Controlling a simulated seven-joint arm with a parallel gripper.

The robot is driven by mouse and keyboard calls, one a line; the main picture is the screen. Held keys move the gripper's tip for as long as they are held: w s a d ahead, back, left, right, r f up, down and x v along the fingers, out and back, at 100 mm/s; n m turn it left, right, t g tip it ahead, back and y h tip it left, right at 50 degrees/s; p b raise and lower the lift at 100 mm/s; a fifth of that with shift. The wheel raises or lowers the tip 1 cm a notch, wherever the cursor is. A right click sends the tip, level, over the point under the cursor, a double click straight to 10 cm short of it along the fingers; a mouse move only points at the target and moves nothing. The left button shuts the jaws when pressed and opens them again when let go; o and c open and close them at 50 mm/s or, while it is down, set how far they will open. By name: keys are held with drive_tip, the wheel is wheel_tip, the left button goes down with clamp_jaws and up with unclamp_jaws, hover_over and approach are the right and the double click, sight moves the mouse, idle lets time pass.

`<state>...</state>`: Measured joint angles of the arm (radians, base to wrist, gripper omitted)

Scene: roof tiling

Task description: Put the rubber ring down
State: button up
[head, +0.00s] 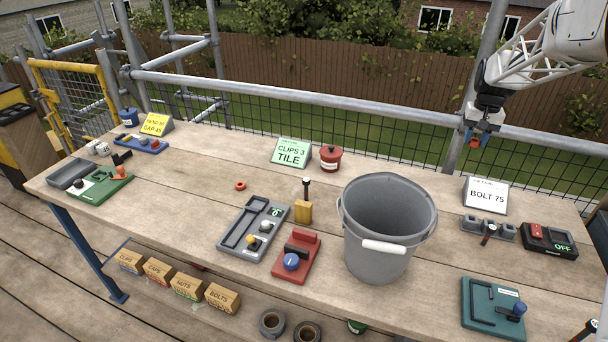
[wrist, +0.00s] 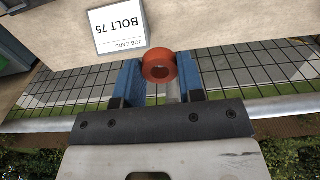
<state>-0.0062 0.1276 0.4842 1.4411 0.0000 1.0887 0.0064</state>
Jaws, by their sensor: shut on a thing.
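My gripper (head: 474,136) is at the upper right in the head view, raised above the bench's back edge near the scaffold rail. Its blue fingers are shut on the red-orange rubber ring (wrist: 160,55), which sits between the fingertips in the wrist view. The ring's hole faces the wrist camera. The ring is clear of the bench. A second small red ring (head: 240,182) lies on the wooden bench (head: 190,190), left of the middle.
A large grey bucket (head: 372,250) stands right of the bench's middle. The BOLT 75 card (head: 486,196) stands at the back right, near a grey socket block (head: 470,226) and a black switch box (head: 549,241). A red pot (head: 331,158) stands at the back. Bare boards lie around the second ring.

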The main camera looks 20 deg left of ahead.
drive_tip(key=s+a+f, duration=0.3)
drive_tip(key=a+f, duration=0.1)
drive_tip(key=a, duration=0.7)
drive_tip(key=s+a+f, duration=0.2)
drive_tip(key=a+f, duration=0.1)
drive_tip(key=a, duration=0.8)
hover_over(326, 206)
wheel_tip(326, 206, down, 6)
drive_tip(key=shift+f, duration=0.2)
drive_tip(key=shift+f, duration=2.5)
drive_tip(key=shift+f, duration=2.5)
drive_tip(key=shift+f, duration=0.15)
